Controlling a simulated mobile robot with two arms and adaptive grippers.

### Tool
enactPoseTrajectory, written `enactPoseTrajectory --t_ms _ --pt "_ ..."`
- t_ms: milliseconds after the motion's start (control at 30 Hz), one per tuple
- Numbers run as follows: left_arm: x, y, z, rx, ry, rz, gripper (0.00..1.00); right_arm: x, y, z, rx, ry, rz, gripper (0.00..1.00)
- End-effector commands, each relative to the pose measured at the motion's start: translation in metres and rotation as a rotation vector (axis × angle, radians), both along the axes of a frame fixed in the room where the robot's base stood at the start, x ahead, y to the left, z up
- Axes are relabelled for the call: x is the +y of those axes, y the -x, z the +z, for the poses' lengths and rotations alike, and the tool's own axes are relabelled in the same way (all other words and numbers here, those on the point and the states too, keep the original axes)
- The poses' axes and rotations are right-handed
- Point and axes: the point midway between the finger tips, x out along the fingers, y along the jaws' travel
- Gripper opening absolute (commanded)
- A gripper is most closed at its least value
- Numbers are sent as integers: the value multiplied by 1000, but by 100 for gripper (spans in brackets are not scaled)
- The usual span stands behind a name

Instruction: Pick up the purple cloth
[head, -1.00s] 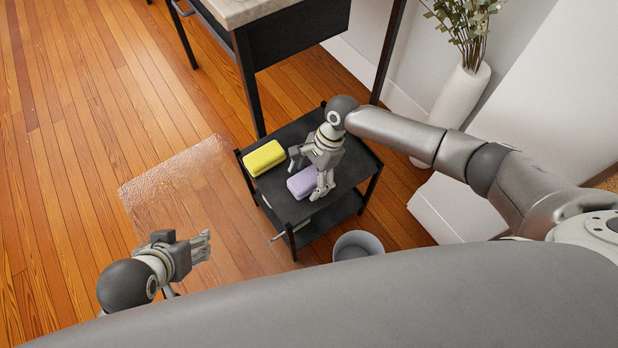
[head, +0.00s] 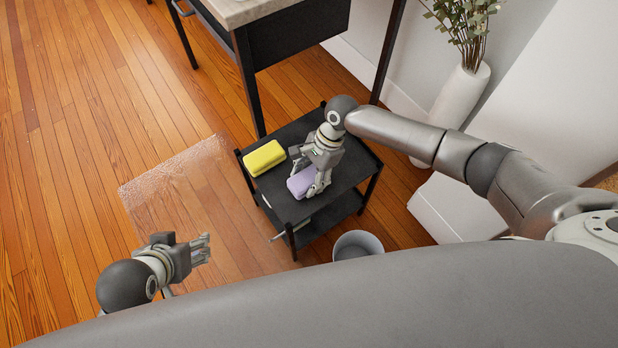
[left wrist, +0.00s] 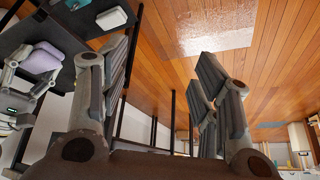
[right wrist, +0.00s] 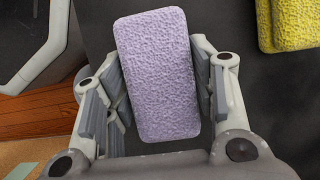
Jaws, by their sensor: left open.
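The purple cloth (head: 301,183), a thick rounded block, lies on the top of the small black cart. My right gripper (head: 309,178) is over it, pointing down, with a finger along each side. In the right wrist view the cloth (right wrist: 157,75) fills the space between the finger pads, which appear to press on its two long edges. It shows no visible lift from the cart. My left gripper (head: 205,248) is open and empty, away to the lower left, above the floor. The purple cloth also shows in the left wrist view (left wrist: 40,60).
A yellow sponge-like block (head: 264,158) lies on the cart top (head: 345,172), left of the purple cloth. A grey bucket (head: 358,246) stands by the cart. A black-legged table (head: 290,45) is behind, and a white vase (head: 452,110) stands to the right. A clear sheet (head: 180,185) lies over the floor left.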

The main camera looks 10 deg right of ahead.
Motion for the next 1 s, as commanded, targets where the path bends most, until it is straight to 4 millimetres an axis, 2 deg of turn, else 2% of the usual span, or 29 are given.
enactPoseTrajectory --t_ms 33,100,533,867,1000 --pt "0 0 0 -1 0 0 57 0 1 -2 0 1 0 37" --pt "0 0 0 -1 0 0 57 0 1 -2 0 1 0 28" --pt "-2 -5 0 -24 5 -1 57 -1 1 -3 2 3 1 27" --pt "-16 -44 16 -215 49 -18 57 -1 1 2 0 2 1 27" --pt "-8 -21 10 -100 23 -8 57 0 1 14 2 2 0 27"
